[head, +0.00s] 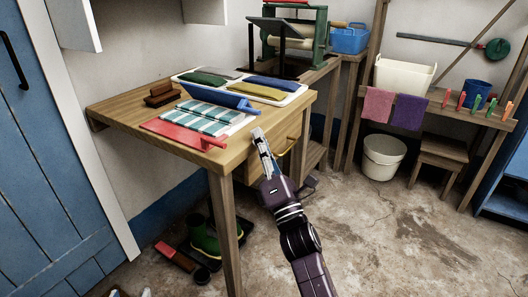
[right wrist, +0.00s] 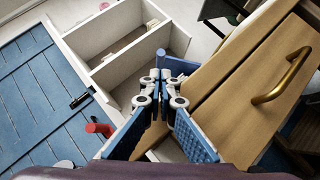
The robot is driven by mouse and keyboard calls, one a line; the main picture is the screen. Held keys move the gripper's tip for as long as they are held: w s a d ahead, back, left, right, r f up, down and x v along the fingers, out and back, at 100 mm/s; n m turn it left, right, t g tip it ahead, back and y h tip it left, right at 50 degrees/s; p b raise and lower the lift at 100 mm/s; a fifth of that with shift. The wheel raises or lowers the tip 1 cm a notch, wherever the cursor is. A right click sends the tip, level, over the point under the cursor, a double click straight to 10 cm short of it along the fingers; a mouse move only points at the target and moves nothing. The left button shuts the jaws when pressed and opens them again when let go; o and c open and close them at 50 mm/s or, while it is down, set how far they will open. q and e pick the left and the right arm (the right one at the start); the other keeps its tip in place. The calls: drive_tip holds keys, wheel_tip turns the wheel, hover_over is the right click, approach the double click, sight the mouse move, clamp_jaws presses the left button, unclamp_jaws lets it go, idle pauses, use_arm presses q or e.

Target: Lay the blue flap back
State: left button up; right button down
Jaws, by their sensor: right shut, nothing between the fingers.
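The blue flap (head: 220,97) stands tilted up along the back edge of the folding board on the wooden table. A teal-and-white striped cloth (head: 205,118) lies in front of it. The red flap (head: 175,131) lies flat at the front, with a red knob (head: 213,143) at its right end. My right gripper (head: 258,136) is shut and empty, by the table's right edge, below the blue flap's right end. In the right wrist view its fingers (right wrist: 163,78) are together. A small part of my left gripper (head: 118,292) may show at the bottom edge; its fingers are hidden.
A white tray (head: 296,84) with coloured pieces lies behind the blue flap. Brown blocks (head: 160,96) sit at the back left. A drawer with a brass handle (right wrist: 282,77) is beside my right gripper. Boots (head: 205,238) stand under the table.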

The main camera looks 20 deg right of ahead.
use_arm(q)
drive_tip(key=shift+w+d+r+t, duration=0.15)
drive_tip(key=shift+w+r+t, duration=0.2)
drive_tip(key=shift+r, duration=0.25)
use_arm(e)
drive_tip(key=shift+x, duration=1.75)
use_arm(q)
drive_tip(key=shift+s, duration=0.1)
